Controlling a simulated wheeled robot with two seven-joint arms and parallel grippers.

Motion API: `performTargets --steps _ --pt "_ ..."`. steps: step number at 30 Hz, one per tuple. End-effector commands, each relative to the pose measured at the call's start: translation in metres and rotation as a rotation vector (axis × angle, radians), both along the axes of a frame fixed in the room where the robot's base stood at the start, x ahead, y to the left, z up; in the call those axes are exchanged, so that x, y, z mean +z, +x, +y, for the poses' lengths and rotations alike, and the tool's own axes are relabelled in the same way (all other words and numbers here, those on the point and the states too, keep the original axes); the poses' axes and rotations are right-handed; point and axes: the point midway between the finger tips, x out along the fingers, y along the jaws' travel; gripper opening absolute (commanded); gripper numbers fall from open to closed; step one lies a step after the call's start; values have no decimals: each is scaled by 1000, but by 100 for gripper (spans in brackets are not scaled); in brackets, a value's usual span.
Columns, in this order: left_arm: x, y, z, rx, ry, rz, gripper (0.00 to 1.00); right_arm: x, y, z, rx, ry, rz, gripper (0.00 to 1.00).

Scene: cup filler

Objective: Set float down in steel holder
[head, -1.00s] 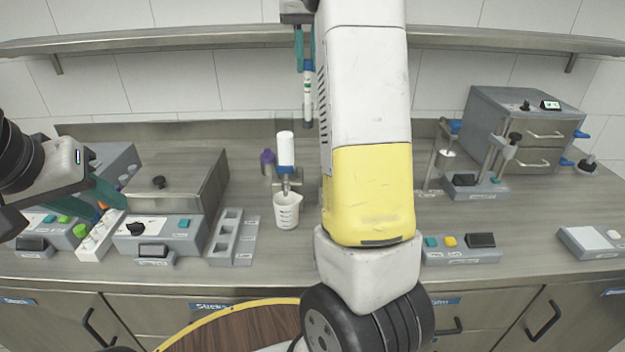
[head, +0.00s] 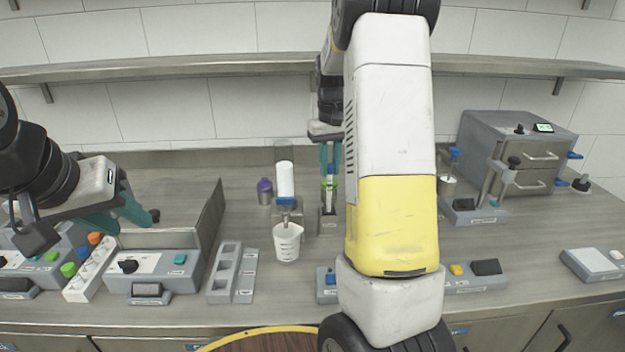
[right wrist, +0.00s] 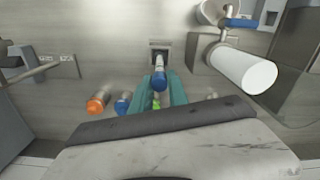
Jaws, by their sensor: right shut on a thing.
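The float (head: 328,184) is a slim upright tube with a blue part and green and dark bands. My right gripper (head: 330,158) has its teal fingers shut on the float's upper part. The steel holder (head: 327,224) is a small grey block on the counter, and the float's lower end is at or just above it; I cannot tell whether it touches. In the right wrist view the float's blue part (right wrist: 158,84) is between the fingers, and the holder (right wrist: 159,45) shows just beyond. My left gripper (head: 122,212) is at the left, its finger gap unclear.
A white beaker (head: 287,242) stands under a white cylinder (head: 286,180) just left of the holder. A purple-capped bottle (head: 265,191) is behind. A white rack with coloured caps (head: 90,272) is at the left. A grey drawer unit (head: 520,150) stands at the right.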

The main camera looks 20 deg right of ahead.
Motion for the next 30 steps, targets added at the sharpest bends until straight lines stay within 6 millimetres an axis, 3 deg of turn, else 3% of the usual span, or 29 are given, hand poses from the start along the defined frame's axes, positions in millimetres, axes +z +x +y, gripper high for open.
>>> performTargets --steps 11,22,23,25,30 --pt "0 0 0 0 0 0 36 -40 0 -1 -3 0 2 0" --pt "0 0 0 0 0 0 36 -45 0 0 -2 0 0 0" --pt "0 0 0 0 0 0 36 -44 0 0 -2 0 -1 26" --pt "0 0 0 0 0 0 36 -44 0 0 -2 0 -1 40" --pt "0 0 0 0 0 0 36 -44 0 0 -2 0 -1 42"
